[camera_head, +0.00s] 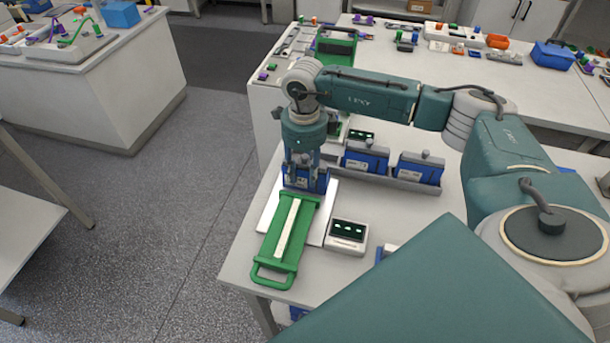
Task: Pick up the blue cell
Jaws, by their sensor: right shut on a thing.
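My right gripper (303,165) points down over the left part of the white bench. It is shut on a blue cell (293,182), whose blue body shows between and beside the fingers. The cell is upright at the far end of a green tray (272,243) with a pale strip along it. Whether the cell touches the surface below cannot be told. Two more blue cells stand to the right, one at the middle (366,157) and one further right (419,168), in a grey rack (397,183). My left gripper is not in view.
A small device with a dark green-lit display (347,236) stands right of the green tray. A similar display sits behind, near the rack. A green-framed box (336,47) stands at the back. Other benches with small parts and a blue bin (553,56) lie beyond. The floor at left is clear.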

